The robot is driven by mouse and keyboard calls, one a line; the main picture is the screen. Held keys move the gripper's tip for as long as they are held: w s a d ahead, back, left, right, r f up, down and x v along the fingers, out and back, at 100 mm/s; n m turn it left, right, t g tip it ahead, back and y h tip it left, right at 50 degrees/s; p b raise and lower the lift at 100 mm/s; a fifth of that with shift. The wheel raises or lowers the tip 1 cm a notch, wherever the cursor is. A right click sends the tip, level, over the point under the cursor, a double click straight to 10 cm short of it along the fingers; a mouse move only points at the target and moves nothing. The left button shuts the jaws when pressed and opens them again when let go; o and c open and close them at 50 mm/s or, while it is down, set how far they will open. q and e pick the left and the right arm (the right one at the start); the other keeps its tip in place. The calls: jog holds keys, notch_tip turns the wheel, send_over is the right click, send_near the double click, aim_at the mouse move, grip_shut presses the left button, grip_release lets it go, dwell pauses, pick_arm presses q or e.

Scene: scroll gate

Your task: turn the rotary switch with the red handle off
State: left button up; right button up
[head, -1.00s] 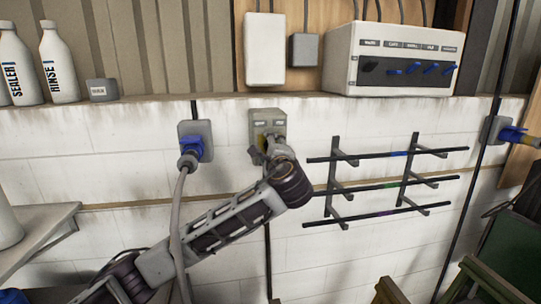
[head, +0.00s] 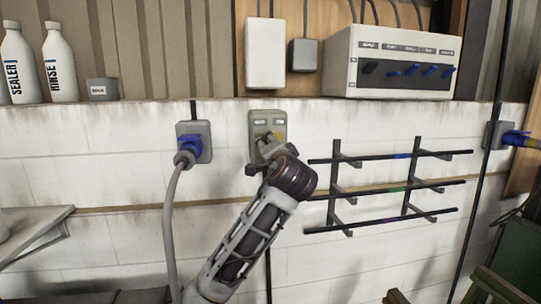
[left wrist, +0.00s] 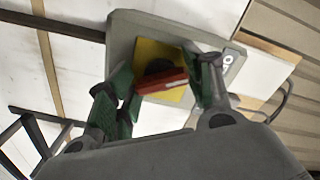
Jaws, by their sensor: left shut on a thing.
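The rotary switch is a grey box (head: 258,122) on the white block wall, with a yellow plate (left wrist: 150,56) on its face. Its red handle (left wrist: 162,82) shows in the left wrist view, lying across the yellow plate and slightly tilted in the picture. My left gripper (left wrist: 161,88) is shut on the red handle, with a green-padded finger at each side. In the head view my left gripper (head: 268,146) is at the switch and hides the handle and part of the yellow plate. My right gripper is not in view.
A blue plug with a grey cable (head: 193,143) is in a socket left of the switch. A rack with dark rods (head: 390,187) is on the wall to the right. Above is a ledge with bottles (head: 58,65) and a control box with blue switches (head: 392,60).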

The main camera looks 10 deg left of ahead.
pick_arm(q)
jog(key=shift+f+n+b, duration=0.2)
jog(key=shift+n+b, duration=0.15)
jog(key=shift+n, duration=0.65)
jog(key=o, duration=0.8)
jog(key=shift+o, duration=1.1)
jog(key=v, duration=1.2)
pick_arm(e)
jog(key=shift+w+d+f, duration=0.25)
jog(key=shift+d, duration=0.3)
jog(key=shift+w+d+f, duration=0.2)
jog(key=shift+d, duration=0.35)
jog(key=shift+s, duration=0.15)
